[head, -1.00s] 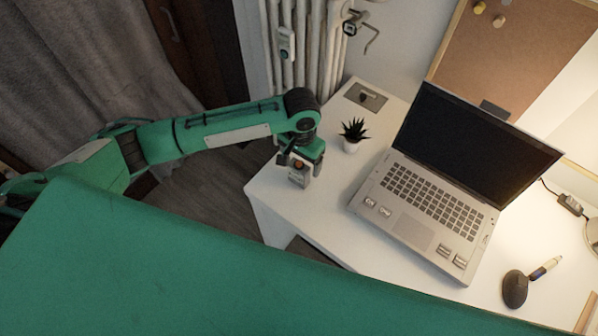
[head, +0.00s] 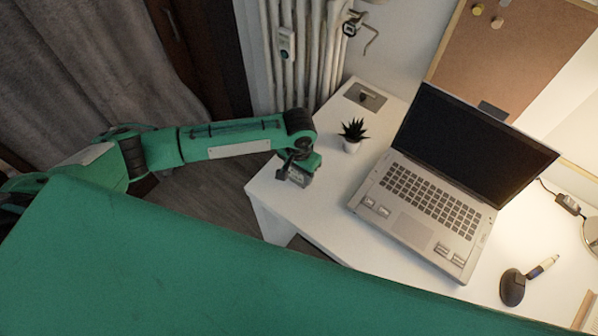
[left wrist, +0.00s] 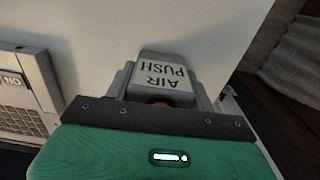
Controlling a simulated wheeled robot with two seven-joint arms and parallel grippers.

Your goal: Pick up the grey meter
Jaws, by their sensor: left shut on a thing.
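The grey meter (head: 297,177) is at the near left corner of the white desk in the head view. My left gripper (head: 294,162) is over it and shut on it. The meter hangs tilted below the fingers. I cannot tell for sure whether it clears the desk top. My right gripper is not in view.
A small potted plant (head: 352,136) and an open laptop (head: 425,205) stand right of the gripper. A grey plate (head: 365,97) lies at the back. The desk's left edge is close. A radiator (head: 302,60) stands behind.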

